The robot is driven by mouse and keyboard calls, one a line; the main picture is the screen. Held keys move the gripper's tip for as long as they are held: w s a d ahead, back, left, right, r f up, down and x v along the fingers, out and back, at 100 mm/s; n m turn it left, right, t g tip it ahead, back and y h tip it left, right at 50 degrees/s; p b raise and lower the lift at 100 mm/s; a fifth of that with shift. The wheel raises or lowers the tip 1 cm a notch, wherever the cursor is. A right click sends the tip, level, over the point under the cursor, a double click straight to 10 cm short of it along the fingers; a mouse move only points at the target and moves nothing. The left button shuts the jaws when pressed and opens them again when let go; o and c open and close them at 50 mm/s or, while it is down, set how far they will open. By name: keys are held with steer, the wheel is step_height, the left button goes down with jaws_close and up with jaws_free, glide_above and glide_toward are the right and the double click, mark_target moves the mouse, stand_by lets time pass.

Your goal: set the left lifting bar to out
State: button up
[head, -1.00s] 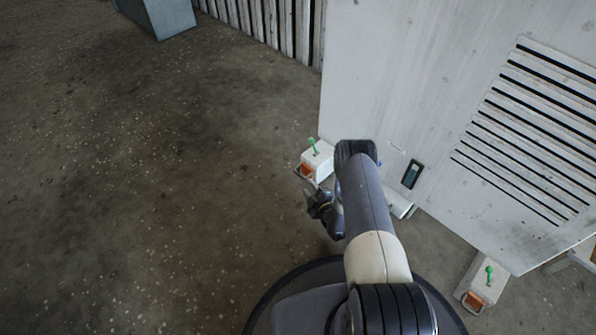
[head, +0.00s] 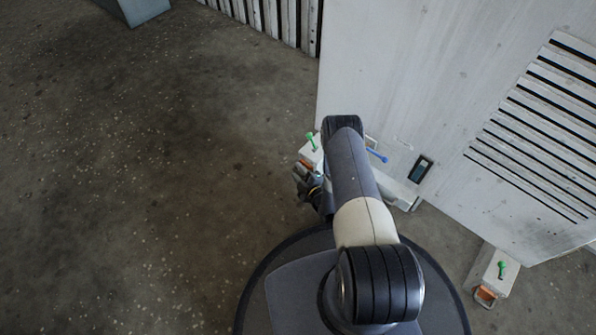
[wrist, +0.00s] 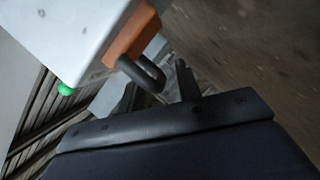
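The left lifting bar's white block (head: 311,155) stands at the lower left corner of the white housing, with a green knob (head: 311,140) on top. In the wrist view the block (wrist: 75,35) fills the upper left, with an orange end (wrist: 131,36) and a dark bent handle (wrist: 143,75) sticking out of it. My gripper (wrist: 160,82) is open, its two dark fingers apart. The handle's end lies close to the gap between the fingers; I cannot tell whether they touch. In the head view my gripper (head: 302,174) is beside the block, partly hidden by my arm.
The white housing (head: 430,80) has a slatted vent, a blue lever (head: 377,156) and a small dark window (head: 421,168). A similar right block (head: 494,277) with a green knob stands at lower right. The concrete floor (head: 150,180) to the left is clear.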

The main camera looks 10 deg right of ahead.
steer(key=shift+c, duration=0.4)
jaws_close()
